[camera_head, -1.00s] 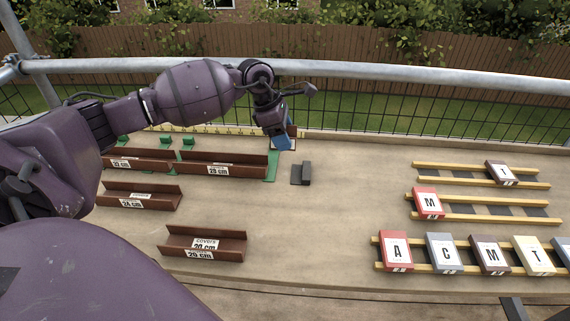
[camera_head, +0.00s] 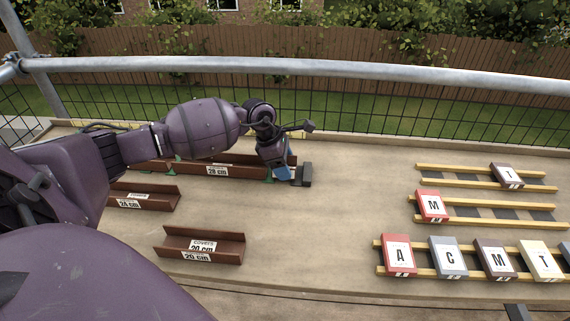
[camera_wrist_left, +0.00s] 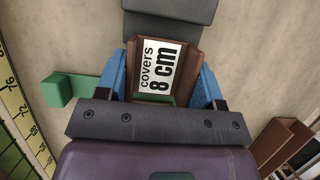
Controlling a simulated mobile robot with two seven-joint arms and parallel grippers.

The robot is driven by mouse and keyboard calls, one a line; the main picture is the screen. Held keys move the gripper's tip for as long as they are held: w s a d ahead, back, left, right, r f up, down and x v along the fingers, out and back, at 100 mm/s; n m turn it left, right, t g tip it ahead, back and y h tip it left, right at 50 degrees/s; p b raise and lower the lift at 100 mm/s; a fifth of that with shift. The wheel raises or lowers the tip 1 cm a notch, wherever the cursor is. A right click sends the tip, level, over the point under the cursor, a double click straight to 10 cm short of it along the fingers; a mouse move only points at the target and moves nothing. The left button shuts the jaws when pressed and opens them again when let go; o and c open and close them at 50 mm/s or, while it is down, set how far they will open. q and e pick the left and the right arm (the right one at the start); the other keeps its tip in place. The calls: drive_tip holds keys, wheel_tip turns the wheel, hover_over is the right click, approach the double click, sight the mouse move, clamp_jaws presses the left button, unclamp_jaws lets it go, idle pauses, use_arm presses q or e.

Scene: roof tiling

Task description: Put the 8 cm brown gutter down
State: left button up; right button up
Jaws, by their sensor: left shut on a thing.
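The 8 cm brown gutter (camera_wrist_left: 191,62), labelled "covers 8 cm", sits between the blue fingers of my left gripper (camera_wrist_left: 162,82) in the left wrist view. The gripper is shut on it. In the head view my left gripper (camera_head: 283,173) is at the right end of the 28 cm brown gutter (camera_head: 240,171), and most of the 8 cm gutter is hidden behind it. A dark grey block (camera_head: 306,175) is just right of the fingers; it also shows at the top of the left wrist view (camera_wrist_left: 170,32). I cannot tell whether the held gutter touches the table.
A 24 cm gutter (camera_head: 155,200) and a 20 cm gutter (camera_head: 220,247) lie nearer on the table. A green block (camera_wrist_left: 58,92) and a yellow ruler (camera_wrist_left: 22,120) are left in the wrist view. Lettered tiles on yellow rails (camera_head: 490,213) stand right; the middle table is clear.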

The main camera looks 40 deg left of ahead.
use_arm(q)
drive_tip(key=shift+f, duration=0.1)
drive_tip(key=shift+f, duration=0.3)
drive_tip(key=o, duration=0.9)
drive_tip(key=shift+r, duration=0.1)
drive_tip(key=shift+r, duration=0.15)
drive_tip(key=p+v, duration=0.1)
drive_tip(key=v, duration=1.1)
drive_tip(key=shift+s+r, duration=0.1)
drive_tip(key=shift+r, duration=0.1)
